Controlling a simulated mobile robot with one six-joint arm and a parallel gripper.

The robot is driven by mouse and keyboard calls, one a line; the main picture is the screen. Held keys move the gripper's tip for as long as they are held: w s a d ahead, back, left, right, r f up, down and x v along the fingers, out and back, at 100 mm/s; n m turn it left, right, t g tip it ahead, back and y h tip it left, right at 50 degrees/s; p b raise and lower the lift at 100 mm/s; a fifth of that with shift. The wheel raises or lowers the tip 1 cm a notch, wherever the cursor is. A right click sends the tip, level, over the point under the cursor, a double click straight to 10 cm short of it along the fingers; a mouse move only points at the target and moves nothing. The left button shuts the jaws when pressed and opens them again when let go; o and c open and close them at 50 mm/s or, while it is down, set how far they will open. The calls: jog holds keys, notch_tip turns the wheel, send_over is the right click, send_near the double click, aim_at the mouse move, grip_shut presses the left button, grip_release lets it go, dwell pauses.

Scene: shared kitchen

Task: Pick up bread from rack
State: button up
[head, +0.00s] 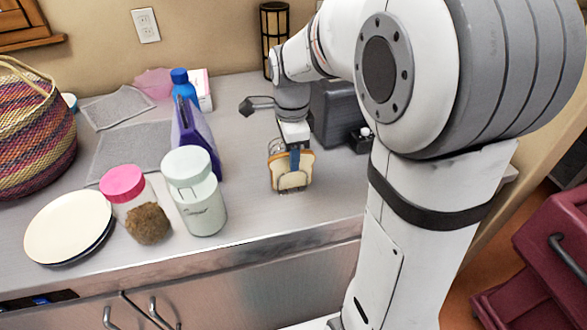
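The bread (288,182), a pale slice with a brown crust, stands upright in a small wire rack (272,149) on the metal counter. Only thin wires of the rack show, behind and beneath the bread. My gripper (294,166) points down over the bread, with a blue finger in front of the slice's near face. The far finger is hidden, so I cannot tell whether the gripper is open or closed on the bread. The bread appears to be at rack level.
A dark appliance (334,112) stands close behind and right of the rack. The counter in front of the rack is clear.

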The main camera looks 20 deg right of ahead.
jog(key=shift+f, duration=0.1)
jog(key=shift+c, duration=0.3)
grip_shut()
